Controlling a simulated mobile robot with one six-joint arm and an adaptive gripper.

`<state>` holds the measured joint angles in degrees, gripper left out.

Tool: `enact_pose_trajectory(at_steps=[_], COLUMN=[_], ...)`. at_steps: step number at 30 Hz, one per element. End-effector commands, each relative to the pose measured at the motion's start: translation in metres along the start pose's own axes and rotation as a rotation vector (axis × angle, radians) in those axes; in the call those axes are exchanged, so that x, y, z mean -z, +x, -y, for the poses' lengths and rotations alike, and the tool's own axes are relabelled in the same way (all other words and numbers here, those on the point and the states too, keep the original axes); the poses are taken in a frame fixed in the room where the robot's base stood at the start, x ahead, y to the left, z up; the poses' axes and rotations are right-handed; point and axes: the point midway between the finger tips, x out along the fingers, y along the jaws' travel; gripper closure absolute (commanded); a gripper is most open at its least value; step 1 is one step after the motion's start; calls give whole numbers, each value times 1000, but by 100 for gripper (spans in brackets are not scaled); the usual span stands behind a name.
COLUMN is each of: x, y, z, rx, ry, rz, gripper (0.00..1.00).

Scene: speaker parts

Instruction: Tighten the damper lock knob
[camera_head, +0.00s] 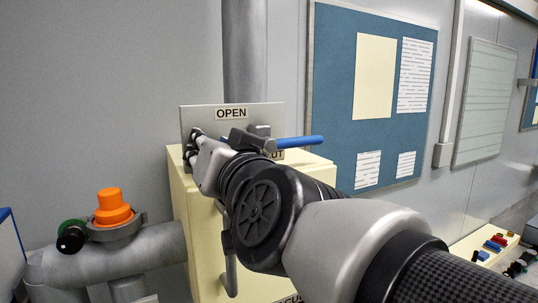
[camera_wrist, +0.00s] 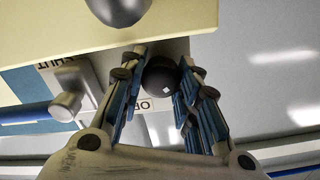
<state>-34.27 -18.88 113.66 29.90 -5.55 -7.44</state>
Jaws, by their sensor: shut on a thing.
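In the wrist view a dark round knob with a small white mark (camera_wrist: 160,76) sits between the fingers of my gripper (camera_wrist: 160,60), which is shut on it. In the head view my gripper (camera_head: 196,148) is at the left part of the grey damper plate (camera_head: 192,117), below and left of its OPEN label (camera_head: 232,113). The knob is hidden there behind the fingers. The damper lever has a blue handle (camera_head: 301,143) pointing right, near the partly covered SHUT label. The blue handle also shows at the left of the wrist view (camera_wrist: 22,114).
The plate stands on a cream cabinet (camera_head: 182,215). At the left is a grey pipe (camera_head: 150,250) with an orange cap (camera_head: 113,207) and a green-and-black knob (camera_head: 72,237). A blue notice board (camera_head: 335,95) hangs behind.

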Motion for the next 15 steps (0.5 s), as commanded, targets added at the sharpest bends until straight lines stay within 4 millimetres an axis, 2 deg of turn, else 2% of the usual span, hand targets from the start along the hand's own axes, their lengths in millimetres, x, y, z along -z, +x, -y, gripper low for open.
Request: enact_pose_trajectory(at_steps=[15], x=[-2], y=[0], z=[-2], rx=[-1], ry=[427], rz=[2], gripper=[94])
